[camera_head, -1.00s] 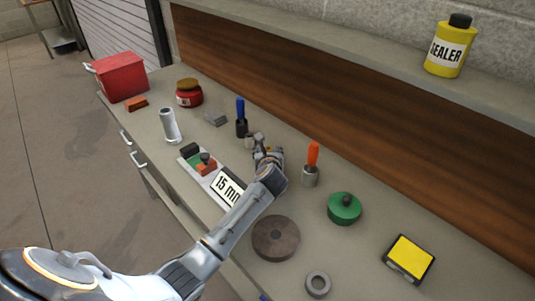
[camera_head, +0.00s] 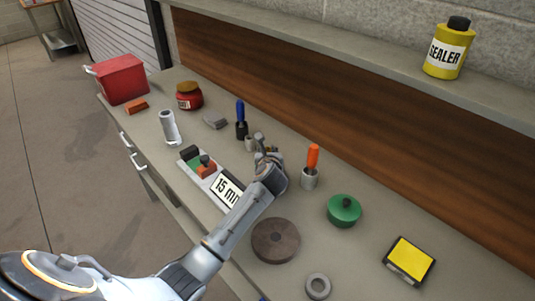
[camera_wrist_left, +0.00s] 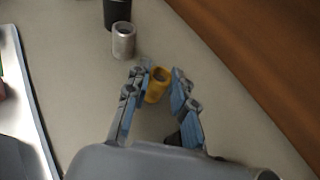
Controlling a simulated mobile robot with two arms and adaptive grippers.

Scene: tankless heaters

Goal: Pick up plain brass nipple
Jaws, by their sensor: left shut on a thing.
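The plain brass nipple (camera_wrist_left: 157,85) is a short gold-yellow tube with an open end, between the two fingers of my left gripper (camera_wrist_left: 160,88) in the left wrist view. The gripper is shut on it. In the head view my left gripper (camera_head: 264,146) is over the workbench, left of the orange-handled tool; its hand mostly hides the nipple there. I cannot tell whether the nipple is clear of the bench top. A grey metal nipple (camera_wrist_left: 123,40) stands apart, just beyond the fingers; it also shows in the head view (camera_head: 249,144). My right gripper is not in view.
A blue-handled tool in a black holder (camera_head: 241,120) stands behind the grey nipple. An orange-handled tool (camera_head: 312,168) stands to the right.

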